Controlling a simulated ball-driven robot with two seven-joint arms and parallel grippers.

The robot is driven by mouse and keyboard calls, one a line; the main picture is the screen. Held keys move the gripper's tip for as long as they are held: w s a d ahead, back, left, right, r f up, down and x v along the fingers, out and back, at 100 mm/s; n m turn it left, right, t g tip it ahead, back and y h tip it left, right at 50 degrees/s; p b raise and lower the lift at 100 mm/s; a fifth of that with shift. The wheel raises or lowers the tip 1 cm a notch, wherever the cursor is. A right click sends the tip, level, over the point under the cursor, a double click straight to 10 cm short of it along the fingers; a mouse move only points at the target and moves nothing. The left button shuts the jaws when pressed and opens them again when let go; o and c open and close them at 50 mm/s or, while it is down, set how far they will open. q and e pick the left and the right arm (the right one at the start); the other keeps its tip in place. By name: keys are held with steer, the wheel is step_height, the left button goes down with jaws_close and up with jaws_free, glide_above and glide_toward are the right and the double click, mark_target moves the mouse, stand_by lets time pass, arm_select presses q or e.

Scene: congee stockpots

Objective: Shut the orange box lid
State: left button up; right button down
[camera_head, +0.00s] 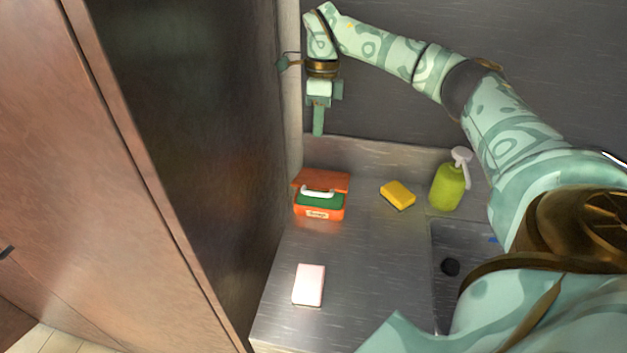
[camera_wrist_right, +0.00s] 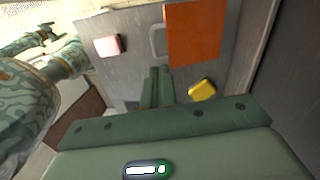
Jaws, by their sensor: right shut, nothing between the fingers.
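The orange box (camera_head: 319,212) stands on the steel counter near the back wall. Its orange lid (camera_head: 322,181) is raised and tilted up at the rear, with a white handle (camera_head: 318,192) in front of it and green contents or lining showing. In the right wrist view the orange lid (camera_wrist_right: 195,35) and the pale handle loop (camera_wrist_right: 156,40) show past the fingers. My right gripper (camera_head: 318,132) is shut and empty, pointing down above and behind the lid, apparently apart from it. Its fingers also show in the right wrist view (camera_wrist_right: 157,75). My left gripper is not seen.
A yellow sponge (camera_head: 398,195) and a green pump bottle (camera_head: 449,187) stand right of the box, by the sink (camera_head: 462,240). A pink-white block (camera_head: 309,285) lies in front. A tall dark cabinet side (camera_head: 200,130) closes off the left. The counter's middle is clear.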

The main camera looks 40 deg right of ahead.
steer(key=s+a+f+m+b, duration=0.1)
steer(key=s+a+f+b, duration=0.1)
steer(key=f, duration=1.1)
steer(key=shift+s+a, duration=0.4)
steer(key=shift+a, duration=0.1)
steer(key=shift+f, duration=0.1)
steer(key=f, duration=0.2)
steer(key=s+a+f, duration=0.1)
steer(key=f, duration=0.2)
steer(key=s+a+f, duration=0.1)
steer(key=f, duration=0.1)
steer(key=shift+a+f, duration=0.15)
steer(key=shift+a, duration=0.05)
steer(key=shift+w, duration=0.1)
